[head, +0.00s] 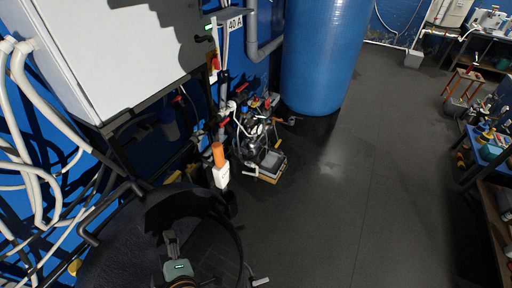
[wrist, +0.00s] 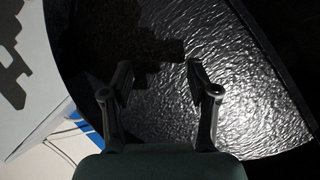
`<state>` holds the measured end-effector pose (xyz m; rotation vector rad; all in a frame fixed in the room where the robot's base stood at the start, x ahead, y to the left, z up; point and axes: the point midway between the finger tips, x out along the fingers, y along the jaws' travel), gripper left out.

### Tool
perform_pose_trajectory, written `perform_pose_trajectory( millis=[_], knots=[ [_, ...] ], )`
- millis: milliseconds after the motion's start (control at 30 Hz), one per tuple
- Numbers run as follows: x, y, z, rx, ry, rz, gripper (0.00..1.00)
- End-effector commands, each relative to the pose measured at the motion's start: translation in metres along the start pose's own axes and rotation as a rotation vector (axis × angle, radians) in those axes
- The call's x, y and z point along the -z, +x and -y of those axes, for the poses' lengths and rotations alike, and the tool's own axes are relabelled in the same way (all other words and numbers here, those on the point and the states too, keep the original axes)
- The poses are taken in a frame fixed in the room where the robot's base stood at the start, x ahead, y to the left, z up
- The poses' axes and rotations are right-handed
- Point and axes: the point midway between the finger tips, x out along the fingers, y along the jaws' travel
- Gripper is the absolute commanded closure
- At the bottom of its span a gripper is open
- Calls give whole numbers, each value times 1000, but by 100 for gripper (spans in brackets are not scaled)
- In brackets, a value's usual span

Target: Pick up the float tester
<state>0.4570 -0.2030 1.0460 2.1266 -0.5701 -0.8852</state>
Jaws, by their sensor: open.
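An upright piece with an orange top and a white lower body (head: 220,176) stands at the edge of a black round tank (head: 238,240) in the head view. It may be the float tester, but I cannot tell for sure. My gripper (head: 168,237) is at the bottom of the head view, over the tank, left of and nearer than this piece. In the wrist view my gripper (wrist: 158,78) is open, with nothing between its fingers. Below it is the dark, shiny, rippled surface (wrist: 240,105) inside the tank. No float tester shows in the wrist view.
A white cabinet (head: 120,50) hangs at the upper left, with white hoses (head: 35,150) beside it. Pumps and fittings (head: 255,130) crowd the floor behind the tank. A blue tank (head: 322,55) stands further back.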

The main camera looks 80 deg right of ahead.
Motion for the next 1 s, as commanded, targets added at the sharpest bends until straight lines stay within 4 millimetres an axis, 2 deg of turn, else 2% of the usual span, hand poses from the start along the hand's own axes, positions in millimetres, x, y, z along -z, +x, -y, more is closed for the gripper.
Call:
perform_pose_trajectory(
  millis=[33,100,200,300,400,500,633,833,1000],
  knots=[
    [-9,5,-52,-87,-188,103,40],
    [-38,18,-99,-193,-528,258,40],
    [-71,28,-151,-254,-1048,471,40],
    [-93,34,-176,-231,-1499,616,40],
    [-106,40,-181,-189,-1799,687,40],
    [-112,44,-179,-166,-1937,712,40],
    [-114,47,-177,-163,-1960,717,40],
    [-119,65,-190,-164,-1954,718,40],
    [-121,72,-196,-165,-1953,718,40]
  ],
)
